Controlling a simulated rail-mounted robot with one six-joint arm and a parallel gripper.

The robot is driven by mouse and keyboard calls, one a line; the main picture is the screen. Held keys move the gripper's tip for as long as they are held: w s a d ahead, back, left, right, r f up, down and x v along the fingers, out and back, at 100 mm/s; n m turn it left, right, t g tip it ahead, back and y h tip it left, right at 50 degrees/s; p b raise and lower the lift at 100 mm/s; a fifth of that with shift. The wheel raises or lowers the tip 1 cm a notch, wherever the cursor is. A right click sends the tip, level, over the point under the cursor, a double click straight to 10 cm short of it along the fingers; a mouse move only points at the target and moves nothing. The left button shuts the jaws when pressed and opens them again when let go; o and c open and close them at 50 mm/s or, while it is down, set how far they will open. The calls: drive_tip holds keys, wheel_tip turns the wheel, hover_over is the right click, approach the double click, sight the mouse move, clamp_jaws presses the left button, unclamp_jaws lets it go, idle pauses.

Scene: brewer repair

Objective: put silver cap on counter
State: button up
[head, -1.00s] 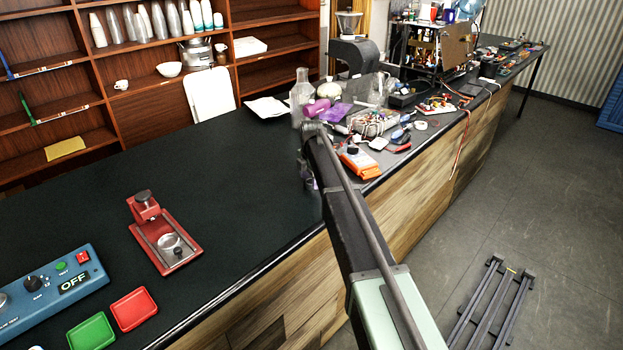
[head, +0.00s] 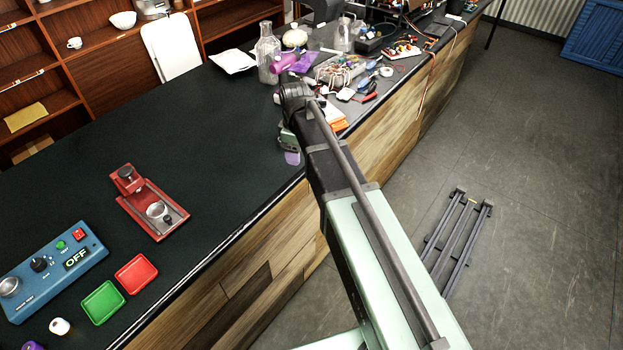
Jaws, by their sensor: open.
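A silver round cap-like part (head: 9,287) sits at the left end of the blue control box (head: 58,268), whose display reads OFF. Another silver round part (head: 158,210) sits on the red fixture (head: 147,203) on the dark counter (head: 215,150). I cannot tell for certain which is the silver cap. My gripper (head: 291,157) hangs at the arm's far end, near the counter's front edge, well to the right of both. It is open and mostly hidden behind my own arm; I see nothing held in it.
Green (head: 102,303) and red (head: 136,274) trays lie by the counter's front edge. A small white item (head: 59,326) and a purple one lie front left. A glass bottle (head: 268,52), tools and clutter crowd the counter beyond my gripper. The middle of the counter is clear.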

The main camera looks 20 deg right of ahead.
drive_tip(key=s+f+m+b, duration=0.3)
drive_tip(key=s+m, duration=0.8)
drive_tip(key=s, duration=0.8)
drive_tip(key=shift+f, duration=0.15)
drive_tip(key=shift+s, duration=0.1)
